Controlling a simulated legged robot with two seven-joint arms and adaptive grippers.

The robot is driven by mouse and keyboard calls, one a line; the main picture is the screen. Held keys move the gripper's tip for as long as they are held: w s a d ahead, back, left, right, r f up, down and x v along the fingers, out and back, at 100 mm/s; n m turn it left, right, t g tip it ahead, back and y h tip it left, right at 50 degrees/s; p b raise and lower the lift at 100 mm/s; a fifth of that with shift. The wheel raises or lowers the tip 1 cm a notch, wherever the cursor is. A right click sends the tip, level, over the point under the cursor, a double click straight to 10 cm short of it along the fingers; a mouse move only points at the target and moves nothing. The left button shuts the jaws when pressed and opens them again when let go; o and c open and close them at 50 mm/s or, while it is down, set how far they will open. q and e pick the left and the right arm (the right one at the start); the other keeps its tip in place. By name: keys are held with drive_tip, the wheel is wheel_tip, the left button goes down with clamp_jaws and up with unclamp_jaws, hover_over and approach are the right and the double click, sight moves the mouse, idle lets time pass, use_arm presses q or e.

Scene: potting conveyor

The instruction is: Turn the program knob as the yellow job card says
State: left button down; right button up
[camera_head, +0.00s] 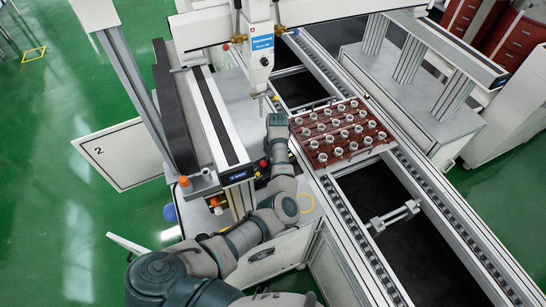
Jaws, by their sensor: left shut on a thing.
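My left arm comes in from the bottom left and reaches up past the machine's front. My left gripper (277,121) is at its far end, beside the left edge of the tray of pots and below the dosing nozzle. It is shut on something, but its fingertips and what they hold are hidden. Small red and yellow controls (262,164) show just left of my forearm. I cannot make out the program knob or the writing of a yellow job card. My right gripper is not in view.
A red-brown tray (379,150) of several pale cups sits on the conveyor (437,203). The dosing head (259,42) hangs above my gripper. An orange-topped post (184,181) and an open panel marked 2 (112,157) stand left. Green floor is free at far left.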

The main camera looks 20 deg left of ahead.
use_arm(q)
drive_tip(key=shift+f+m, duration=0.1)
drive_tip(key=shift+m, duration=0.6)
drive_tip(key=c, duration=1)
unclamp_jaws()
drive_tip(key=shift+w, duration=0.1)
drive_tip(key=shift+o, duration=0.2)
wheel_tip(320, 180, up, 12)
drive_tip(key=d, duration=0.1)
drive_tip(key=shift+w+f, duration=0.1)
